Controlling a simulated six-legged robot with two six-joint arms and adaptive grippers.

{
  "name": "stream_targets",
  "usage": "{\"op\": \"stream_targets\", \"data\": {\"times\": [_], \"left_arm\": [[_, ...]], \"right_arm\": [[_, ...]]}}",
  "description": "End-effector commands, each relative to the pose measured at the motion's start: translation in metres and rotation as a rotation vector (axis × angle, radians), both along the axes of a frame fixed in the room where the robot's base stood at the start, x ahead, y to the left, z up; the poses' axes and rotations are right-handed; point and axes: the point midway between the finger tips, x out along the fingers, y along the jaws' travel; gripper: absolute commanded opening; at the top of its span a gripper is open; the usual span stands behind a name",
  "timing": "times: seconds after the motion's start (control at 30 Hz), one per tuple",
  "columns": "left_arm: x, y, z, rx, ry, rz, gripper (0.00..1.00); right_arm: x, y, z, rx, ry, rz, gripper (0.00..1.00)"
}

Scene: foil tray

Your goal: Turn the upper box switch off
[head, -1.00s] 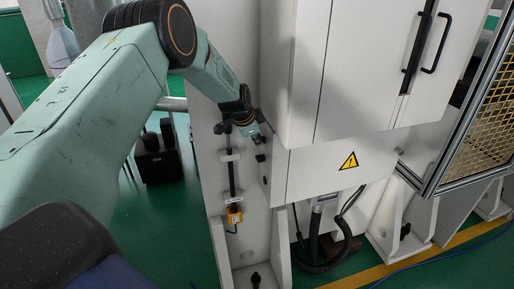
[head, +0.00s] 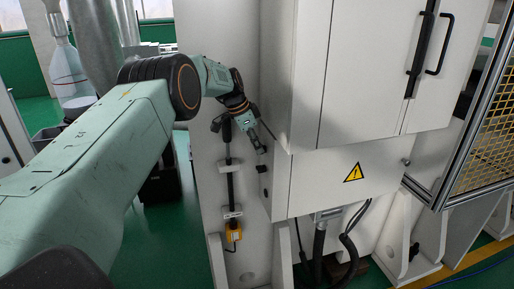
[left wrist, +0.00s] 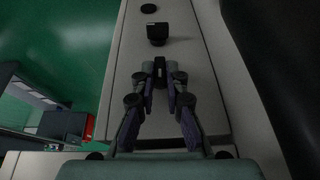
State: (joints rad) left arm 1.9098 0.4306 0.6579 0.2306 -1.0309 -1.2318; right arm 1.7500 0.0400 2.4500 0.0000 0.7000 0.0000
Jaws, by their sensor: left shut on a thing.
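My left gripper (head: 261,148) is at the narrow side of the white cabinet's lower box (head: 345,190), reaching down to it from above. In the left wrist view, the gripper (left wrist: 160,78) has its fingertips closed around a small dark switch, the upper box switch (left wrist: 160,68), which they mostly hide. The switch's exact setting cannot be made out. A second black switch, the lower one (head: 262,169), sits just below on the same side face, apart from the fingers; it also shows in the left wrist view (left wrist: 157,33). My right gripper is not in view.
A round black part (left wrist: 148,9) lies beyond the lower switch. Cabinet doors with black handles (head: 440,44) and a yellow mesh guard (head: 490,135) stand to the right.

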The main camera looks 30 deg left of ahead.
Motion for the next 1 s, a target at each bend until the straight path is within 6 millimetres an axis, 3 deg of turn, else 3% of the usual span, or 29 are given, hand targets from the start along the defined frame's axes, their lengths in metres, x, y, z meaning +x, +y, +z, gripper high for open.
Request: {"op": "stream_targets", "data": {"times": [0.8,0.83,1.0], "left_arm": [[-0.0010,-0.0001,0.0002,-0.040,0.033,-0.003,0.00],[-0.0010,-0.0001,0.0002,-0.040,0.033,-0.003,0.13],[-0.0009,-0.0003,0.0004,-0.040,0.033,-0.004,0.27]], "right_arm": [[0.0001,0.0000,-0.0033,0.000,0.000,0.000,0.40],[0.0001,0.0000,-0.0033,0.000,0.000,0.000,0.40],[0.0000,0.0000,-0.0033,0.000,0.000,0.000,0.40]]}}
